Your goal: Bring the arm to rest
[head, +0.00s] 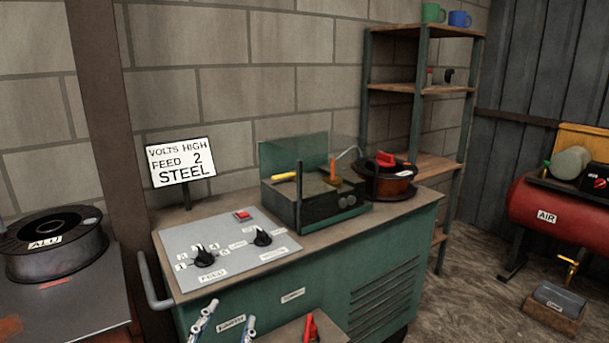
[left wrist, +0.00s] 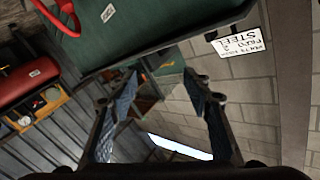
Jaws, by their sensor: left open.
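My left gripper (head: 231,314) shows at the bottom edge of the head view, in front of the green welding machine (head: 400,250). Its two fingers stand apart with nothing between them. In the left wrist view the same gripper (left wrist: 160,101) is open and empty, and the view is tilted, with the wall and a bright strip beyond the fingers. Most of the left arm is out of the head view. My right gripper is not in view.
The machine's grey panel (head: 225,250) has two black knobs and a red switch. A sign (head: 181,162) reads volts high, feed 2, steel. A spool labelled ALU (head: 56,262) lies at left. A shelf (head: 412,89) and red air tank (head: 535,208) stand at right.

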